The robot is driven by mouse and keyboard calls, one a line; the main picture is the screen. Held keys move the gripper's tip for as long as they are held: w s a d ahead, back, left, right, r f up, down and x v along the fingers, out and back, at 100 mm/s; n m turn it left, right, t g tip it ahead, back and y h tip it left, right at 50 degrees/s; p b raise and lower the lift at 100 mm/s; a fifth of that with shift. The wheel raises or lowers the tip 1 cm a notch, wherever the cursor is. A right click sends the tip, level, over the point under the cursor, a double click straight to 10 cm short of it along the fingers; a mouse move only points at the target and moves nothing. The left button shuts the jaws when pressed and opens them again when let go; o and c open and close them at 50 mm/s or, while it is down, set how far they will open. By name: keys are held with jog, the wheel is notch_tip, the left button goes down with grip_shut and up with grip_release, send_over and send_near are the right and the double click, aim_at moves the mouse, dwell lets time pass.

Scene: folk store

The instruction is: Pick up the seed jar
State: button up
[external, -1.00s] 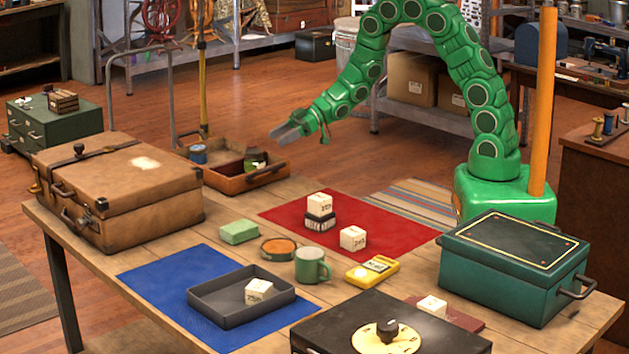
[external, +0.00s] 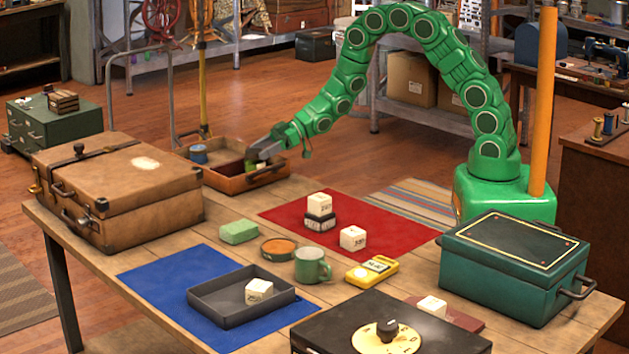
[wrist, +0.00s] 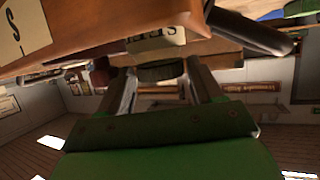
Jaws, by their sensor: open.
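The jar, which I take to be the seed jar, stands in the right part of the wooden tray (external: 222,182) at the back of the table. In the external view only a bit of it (external: 252,165) shows, greenish, behind my fingers. In the wrist view its dark ridged lid (wrist: 160,71) and pale lettered label (wrist: 158,40) show; the letters are partly cut off. My gripper (external: 262,152) is over the tray's right side, tilted downward. In the wrist view my gripper (wrist: 163,88) is open, with a finger on each side of the lid. Contact cannot be told.
A blue container (external: 198,154) stands in the tray's left part. The tray's wall (wrist: 100,42) is close to the jar. A brown suitcase (external: 118,190) stands left of the tray. The red mat (external: 375,222) in front carries pale blocks.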

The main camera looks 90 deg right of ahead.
jog(key=shift+w+a+f, duration=0.15)
jog(key=shift+w, duration=0.25)
jog(key=c, duration=0.9)
jog(key=shift+o, duration=0.2)
